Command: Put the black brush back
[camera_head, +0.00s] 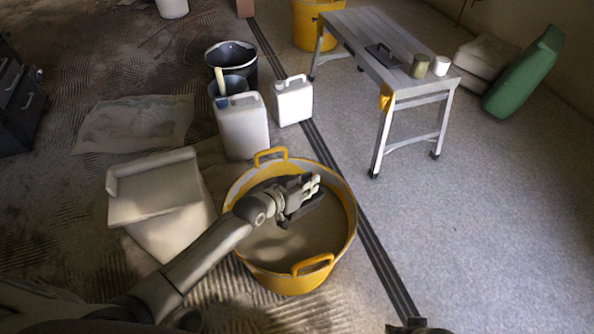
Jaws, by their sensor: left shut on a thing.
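My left gripper (308,187) is above the yellow tub (347,240). It is shut on a dark, flat thing (304,208), which looks like the black brush. The fingers and wrist hide part of it. The brush is over the grey-brown plaster (290,245) in the tub. I cannot tell whether it touches the plaster. A dark part at the bottom edge appears to be my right gripper (418,328). Most of it is cut off, so its jaws do not show.
White canisters (242,127) and a dark bucket (240,60) stand behind the tub. A work bench (365,35) at the back right carries a dark flat item (380,54) and two cups.

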